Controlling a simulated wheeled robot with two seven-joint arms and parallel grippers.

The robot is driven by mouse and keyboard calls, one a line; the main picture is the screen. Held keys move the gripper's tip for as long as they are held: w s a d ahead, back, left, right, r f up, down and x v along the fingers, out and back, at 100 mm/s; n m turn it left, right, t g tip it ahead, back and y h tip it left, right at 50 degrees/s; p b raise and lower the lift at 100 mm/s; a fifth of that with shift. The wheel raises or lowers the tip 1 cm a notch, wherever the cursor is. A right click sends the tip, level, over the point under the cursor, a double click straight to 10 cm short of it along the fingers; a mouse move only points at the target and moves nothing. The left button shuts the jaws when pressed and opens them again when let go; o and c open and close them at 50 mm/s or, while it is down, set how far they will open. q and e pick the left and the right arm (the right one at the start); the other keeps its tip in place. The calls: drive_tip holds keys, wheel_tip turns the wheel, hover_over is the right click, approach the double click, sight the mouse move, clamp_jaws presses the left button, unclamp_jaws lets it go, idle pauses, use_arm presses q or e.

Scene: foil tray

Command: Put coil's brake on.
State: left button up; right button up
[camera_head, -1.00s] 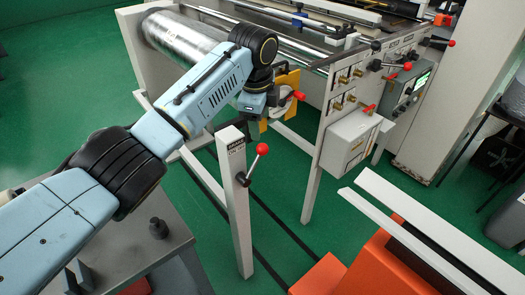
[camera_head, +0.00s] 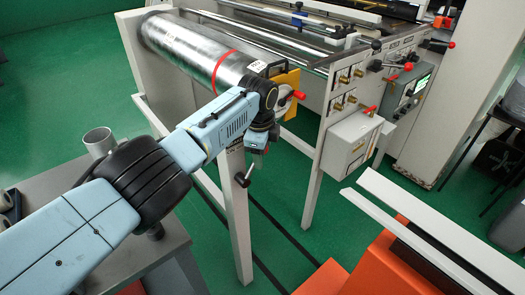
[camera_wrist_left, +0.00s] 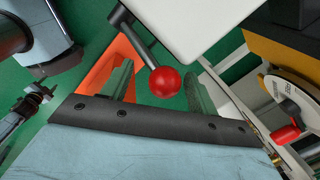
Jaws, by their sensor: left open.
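The brake lever (camera_head: 241,181) sits on the side of a white post (camera_head: 238,225) in front of the coil. In the left wrist view its red ball (camera_wrist_left: 165,82) sits on a dark rod between the two green fingers of my left gripper (camera_wrist_left: 158,88). The fingers are open, with a gap visible on each side of the ball. The shiny coil (camera_head: 185,45) with a red band lies behind my arm. My right gripper is not in view.
A yellow bracket (camera_head: 290,80) with a red handle (camera_head: 297,95) is just beyond my left gripper. A white control box (camera_head: 350,145) hangs on the machine's frame to the right. An orange body (camera_head: 385,265) with white rails stands at the lower right. A grey table (camera_head: 60,200) lies beneath my arm.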

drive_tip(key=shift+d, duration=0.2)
use_arm(q)
drive_tip(key=c, duration=0.5)
clamp_jaws()
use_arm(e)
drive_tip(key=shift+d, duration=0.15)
use_arm(q)
drive_tip(key=shift+a, duration=0.15)
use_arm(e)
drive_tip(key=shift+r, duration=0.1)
